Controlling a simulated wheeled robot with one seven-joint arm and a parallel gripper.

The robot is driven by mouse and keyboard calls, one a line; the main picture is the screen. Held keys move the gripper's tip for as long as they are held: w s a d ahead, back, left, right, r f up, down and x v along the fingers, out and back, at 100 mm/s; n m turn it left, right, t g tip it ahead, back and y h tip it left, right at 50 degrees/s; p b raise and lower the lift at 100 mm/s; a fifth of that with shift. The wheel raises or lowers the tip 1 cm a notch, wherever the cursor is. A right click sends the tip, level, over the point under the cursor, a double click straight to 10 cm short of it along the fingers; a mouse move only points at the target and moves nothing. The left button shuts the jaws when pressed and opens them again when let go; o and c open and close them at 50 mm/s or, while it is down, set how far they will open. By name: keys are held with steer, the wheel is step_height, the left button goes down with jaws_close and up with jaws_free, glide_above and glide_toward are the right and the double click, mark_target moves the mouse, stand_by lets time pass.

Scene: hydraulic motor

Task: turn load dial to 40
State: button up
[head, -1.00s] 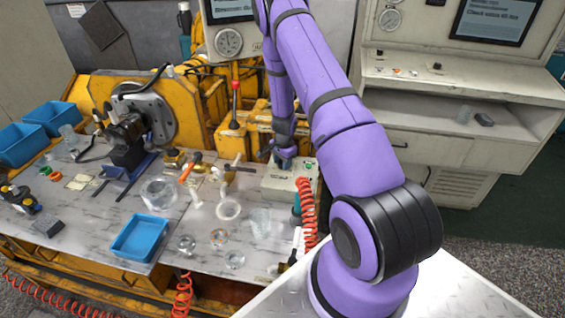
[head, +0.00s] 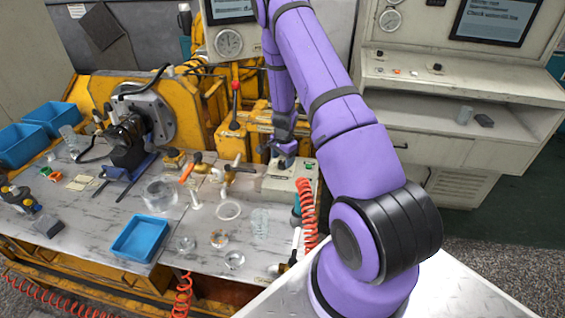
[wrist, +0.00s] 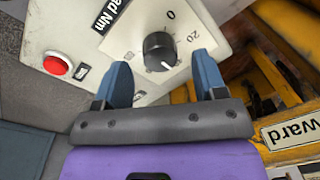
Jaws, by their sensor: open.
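The load dial (wrist: 158,50) is a round black knob on a light panel (wrist: 230,12) in the wrist view. Its white pointer mark faces down and slightly right, past the 20. The printed 0 and 20 show above and right of it; no 40 is visible. A label (wrist: 110,14) ends in "ad Nm". My gripper (wrist: 161,60) is open, with one blue finger on either side below the knob; I cannot tell if they touch it. In the head view my gripper (head: 284,152) is over the light control box (head: 278,188), and the dial is hidden.
A red button (wrist: 57,65) sits left of the dial. Yellow machinery (head: 232,140) stands behind the box. A coiled orange hose (head: 307,215) hangs at its right. Glass vessels (head: 160,193) and a blue tray (head: 140,238) stand on the bench to the left.

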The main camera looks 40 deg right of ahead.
step_height(320, 180, up, 8)
steer(key=shift+s+r, duration=0.2)
stand_by(0.3)
step_height(320, 180, up, 16)
steer(key=n+t+y, duration=0.1)
steer(key=n+t, duration=0.1)
steer(key=n, duration=0.2)
glide_above(283, 163)
steer(key=a, duration=0.8)
steer(key=s+a+r+n, duration=0.2)
steer(key=s+a+r, duration=0.15)
steer(key=r, duration=0.25)
steer(key=s+a+r+n, duration=0.2)
steer(key=s+a+r, duration=0.15)
steer(key=r, duration=0.25)
steer(key=s+a+r+n+t, duration=0.1)
steer(key=s+a+r+n, duration=0.2)
steer(key=s, duration=0.4)
steer(key=s+a+r+n, duration=0.3)
steer(key=s+r, duration=0.2)
steer(key=s, duration=0.3)
steer(key=s+a+r+n+t+h, duration=0.1)
steer(key=s+a+r+n, duration=0.2)
steer(key=s, duration=0.5)
steer(key=shift+a+r+t, duration=0.3)
steer(key=shift+a+r, duration=0.3)
steer(key=shift+r, duration=0.1)
